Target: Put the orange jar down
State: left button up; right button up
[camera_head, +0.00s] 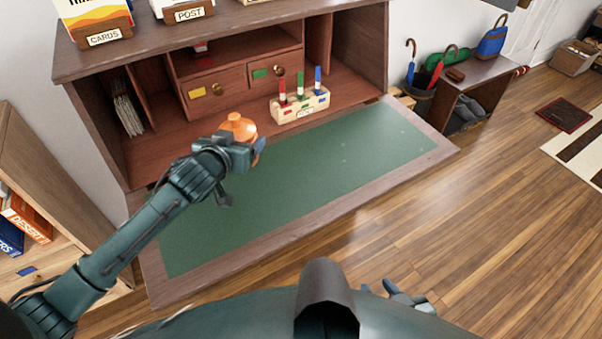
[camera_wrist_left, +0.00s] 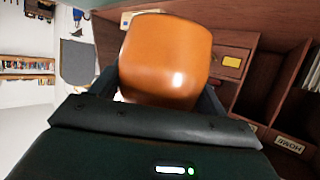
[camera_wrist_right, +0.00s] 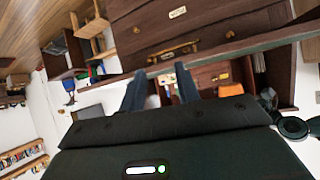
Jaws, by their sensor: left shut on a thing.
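The orange jar (camera_head: 238,123) has a rounded knob on top and shows at the back left of the green desk mat (camera_head: 300,175). My left gripper (camera_head: 243,140) is shut on it. In the left wrist view the jar (camera_wrist_left: 166,60) fills the space between the fingers. My gripper hides the jar's base in the head view, so I cannot tell whether it touches the desk. My right gripper (camera_head: 398,296) is low in front of the desk, away from the jar. In the right wrist view its fingers (camera_wrist_right: 162,88) are apart with nothing held between them.
A wooden holder (camera_head: 300,105) with red, green and blue markers stands right of the jar at the mat's back edge. Drawers (camera_head: 215,90) and letter slots (camera_head: 125,113) are behind. The mat's middle and right are clear.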

pick_arm(q)
jog(key=shift+s+d, duration=0.1)
jog(key=shift+s, duration=0.1)
notch_tip(320, 180, down, 10)
jog(key=shift+d+r+b, duration=0.1)
jog(key=shift+b, duration=0.55)
jog(key=o, duration=2)
jog(key=shift+f, duration=0.25)
jog(key=shift+r, duration=0.15)
jog(key=shift+s+r, duration=0.1)
jog(key=shift+s, duration=0.1)
jog(key=v, duration=1.1)
jog(key=shift+s+a+r+p, duration=0.2)
jog(key=shift+s+p, duration=0.1)
jog(key=shift+s, duration=0.05)
